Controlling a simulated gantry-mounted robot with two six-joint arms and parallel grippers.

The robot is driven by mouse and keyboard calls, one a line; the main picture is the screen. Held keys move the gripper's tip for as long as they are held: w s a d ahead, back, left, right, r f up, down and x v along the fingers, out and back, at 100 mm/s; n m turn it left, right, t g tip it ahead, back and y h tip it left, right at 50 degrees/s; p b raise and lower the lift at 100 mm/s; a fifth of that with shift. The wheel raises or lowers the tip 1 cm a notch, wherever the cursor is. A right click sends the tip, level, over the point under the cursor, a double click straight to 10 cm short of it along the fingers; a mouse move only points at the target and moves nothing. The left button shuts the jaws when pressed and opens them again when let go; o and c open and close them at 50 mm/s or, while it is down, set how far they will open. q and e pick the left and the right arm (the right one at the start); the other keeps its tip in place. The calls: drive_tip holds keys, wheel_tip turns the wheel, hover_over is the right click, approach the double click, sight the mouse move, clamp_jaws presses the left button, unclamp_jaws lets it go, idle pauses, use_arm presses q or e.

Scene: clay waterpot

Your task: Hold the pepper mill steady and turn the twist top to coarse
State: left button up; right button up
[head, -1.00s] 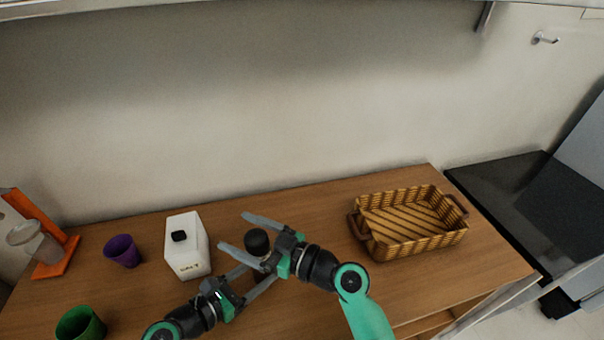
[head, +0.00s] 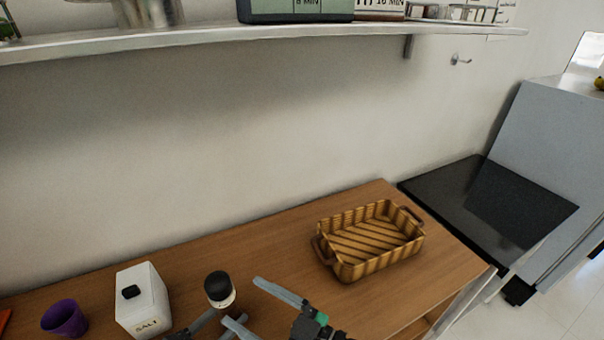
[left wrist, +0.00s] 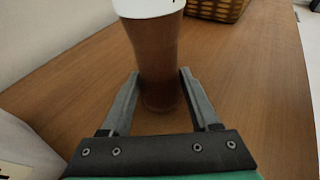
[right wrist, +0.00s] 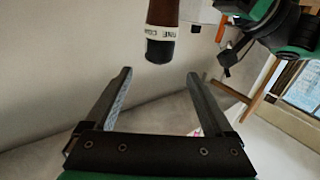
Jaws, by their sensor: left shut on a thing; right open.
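The pepper mill has a brown body (left wrist: 158,50), a white ring with lettering (right wrist: 160,33) and a black top (head: 218,284). It stands upright on the table. My left gripper (left wrist: 160,75) is shut around the lower body; in the head view its fingers are partly cut off at the bottom edge. My right gripper (head: 258,304) is open and empty, to the right of the mill and apart from it. In the right wrist view the black top hangs upside down beyond the open fingers (right wrist: 158,75). The ring's words are only partly readable.
A white salt box (head: 145,300) stands left of the mill, with a purple cup (head: 65,319) farther left. A wicker basket (head: 352,270) sits to the right on the wooden table (head: 270,245). A shelf (head: 200,38) runs along the wall above.

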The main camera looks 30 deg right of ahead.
use_arm(q)
drive_tip(key=shift+w+f, duration=0.1)
use_arm(e)
wheel_tip(320, 180, up, 14)
drive_tip(key=w+d+t+h, duration=0.1)
drive_tip(key=w+d+t, duration=0.1)
drive_tip(key=t, duration=0.2)
drive_tip(key=s+d+r+m+t+h, duration=0.1)
drive_tip(key=d+r+m+t+h, duration=0.3)
drive_tip(key=r, duration=0.6)
drive_tip(key=d+m+h, duration=0.2)
drive_tip(key=d+h, duration=0.1)
drive_tip(key=shift+s+t, duration=0.3)
drive_tip(key=shift+t, duration=0.1)
use_arm(q)
drive_tip(key=o, duration=1.1)
drive_tip(key=shift+c, duration=0.2)
